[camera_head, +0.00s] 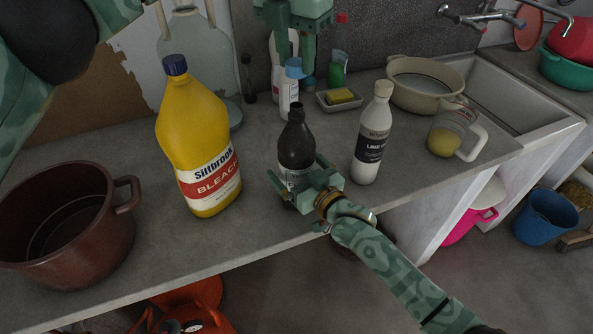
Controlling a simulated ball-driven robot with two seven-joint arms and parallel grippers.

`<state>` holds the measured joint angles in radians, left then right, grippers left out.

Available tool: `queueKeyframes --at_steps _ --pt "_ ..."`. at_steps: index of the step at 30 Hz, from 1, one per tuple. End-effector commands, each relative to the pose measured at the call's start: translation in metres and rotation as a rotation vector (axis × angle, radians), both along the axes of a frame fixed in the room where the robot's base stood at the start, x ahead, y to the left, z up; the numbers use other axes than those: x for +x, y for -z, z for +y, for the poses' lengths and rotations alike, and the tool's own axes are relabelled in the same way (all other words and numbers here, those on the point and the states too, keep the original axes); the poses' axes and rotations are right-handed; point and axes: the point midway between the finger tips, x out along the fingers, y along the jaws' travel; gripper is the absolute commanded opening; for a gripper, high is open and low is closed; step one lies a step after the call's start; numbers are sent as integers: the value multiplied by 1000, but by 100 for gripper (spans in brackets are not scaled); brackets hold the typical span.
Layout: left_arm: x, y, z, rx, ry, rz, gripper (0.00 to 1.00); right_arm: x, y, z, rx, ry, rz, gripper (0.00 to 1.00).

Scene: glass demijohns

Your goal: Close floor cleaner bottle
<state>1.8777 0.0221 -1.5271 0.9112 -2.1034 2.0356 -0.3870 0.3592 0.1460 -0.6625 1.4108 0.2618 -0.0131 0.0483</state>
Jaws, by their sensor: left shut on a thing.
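The floor cleaner bottle appears to be the dark bottle (296,143) with a light label, upright near the counter's front edge, with a bare black neck. My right gripper (299,176) comes in from the lower right with its fingers around the lower body of this bottle, shut on it. My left gripper (296,66) points down from the top edge, above and behind the bottle neck. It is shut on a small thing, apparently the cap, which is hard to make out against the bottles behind. The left arm shows large at the upper left.
A yellow bleach bottle (197,135) and a brown pot (66,225) stand left. A white bottle (373,138), a beige basin (425,82) and a measuring jug (452,133) stand right. Behind are a white bottle (288,98), a yellow sponge (340,96) and a glass demijohn (195,45).

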Motion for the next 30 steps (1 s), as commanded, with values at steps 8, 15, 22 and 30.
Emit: queueKeyframes --at_steps 8,15,22,30 --pt "0 0 0 0 0 0 12 0 0 0 0 0 0 42" --pt "0 17 0 1 1 1 12 0 0 0 0 0 0 31" --pt "0 47 0 1 1 -1 12 0 0 0 0 0 0 31" --pt "0 49 0 0 0 -3 12 0 0 -1 -1 0 -1 31"
